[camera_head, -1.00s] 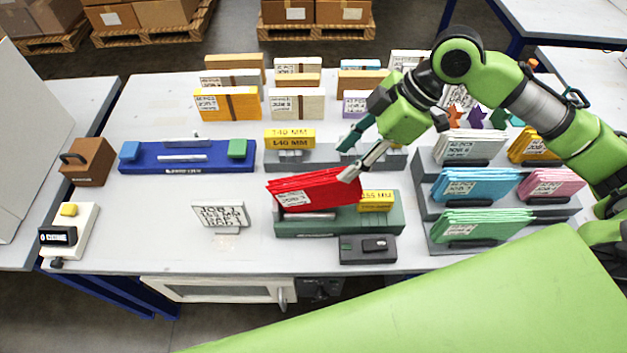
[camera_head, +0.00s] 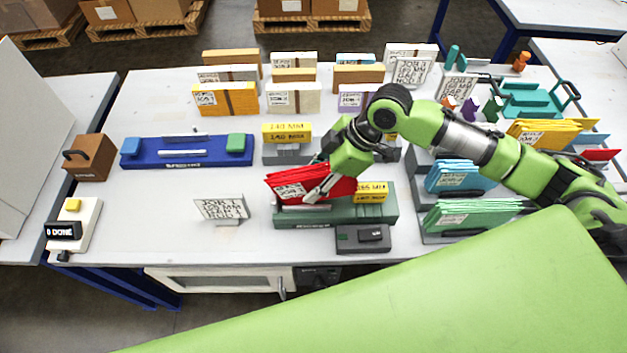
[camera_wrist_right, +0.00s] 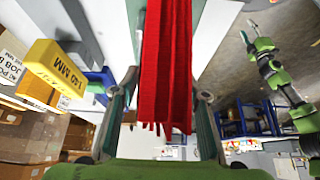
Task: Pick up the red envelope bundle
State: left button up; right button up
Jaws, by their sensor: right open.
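The red envelope bundle (camera_head: 300,183) stands leaning in the green holder (camera_head: 340,210), with a white label on its left front. My right gripper (camera_head: 325,187) is at the bundle's right part. In the right wrist view the red bundle (camera_wrist_right: 167,70) lies between the two open fingers (camera_wrist_right: 165,125), with a gap on each side. Part of the bundle is hidden behind the gripper in the head view. A green arm, seemingly my left, shows small at the right of the wrist view; its jaw state is unclear.
A yellow block (camera_head: 371,191) sits on the holder's right, and a dark grey device (camera_head: 362,238) stands in front. A label stand (camera_head: 222,209) is to the left. Blue (camera_head: 460,176) and green bundles (camera_head: 470,213) stand in racks at right.

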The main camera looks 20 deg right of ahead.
grip_shut()
jog(key=shift+r, duration=0.15)
